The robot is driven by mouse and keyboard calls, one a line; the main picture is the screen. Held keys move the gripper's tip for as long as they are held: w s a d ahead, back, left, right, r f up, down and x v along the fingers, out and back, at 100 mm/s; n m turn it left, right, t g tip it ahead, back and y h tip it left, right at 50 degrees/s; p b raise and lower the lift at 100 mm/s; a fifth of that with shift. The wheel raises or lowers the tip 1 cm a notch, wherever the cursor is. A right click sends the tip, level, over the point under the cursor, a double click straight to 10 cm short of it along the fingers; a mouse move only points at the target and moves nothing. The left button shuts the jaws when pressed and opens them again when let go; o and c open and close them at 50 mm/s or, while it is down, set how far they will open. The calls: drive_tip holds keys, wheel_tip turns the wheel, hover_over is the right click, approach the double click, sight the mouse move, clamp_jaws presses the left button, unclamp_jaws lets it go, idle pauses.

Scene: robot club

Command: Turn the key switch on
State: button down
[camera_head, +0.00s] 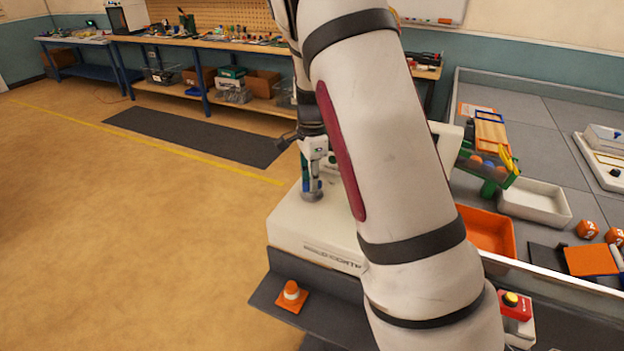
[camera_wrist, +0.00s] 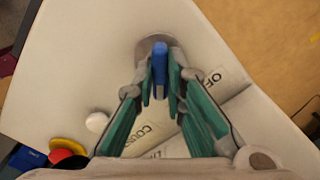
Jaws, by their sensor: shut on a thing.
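The key switch shows in the wrist view as a blue key (camera_wrist: 160,58) standing on a round grey base (camera_wrist: 147,43). My gripper (camera_wrist: 164,82) is shut on the blue key, one teal finger on each side. A label reading "OFF" (camera_wrist: 218,80) lies right of the key, and another, partly covered label (camera_wrist: 150,137) lies below it. In the head view my gripper (camera_head: 311,188) points down at the top of a white console (camera_head: 300,228), beside my large arm link. The key is mostly hidden there by the fingers.
A white round knob (camera_wrist: 97,122) is left of the fingers. At right are an orange tray (camera_head: 488,232), a white tray (camera_head: 535,202) and a red button box (camera_head: 512,304). Open floor lies left.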

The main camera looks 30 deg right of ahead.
drive_tip(key=c, duration=1.6)
unclamp_jaws()
drive_tip(key=shift+c, duration=0.2)
wheel_tip(320, 180, up, 12)
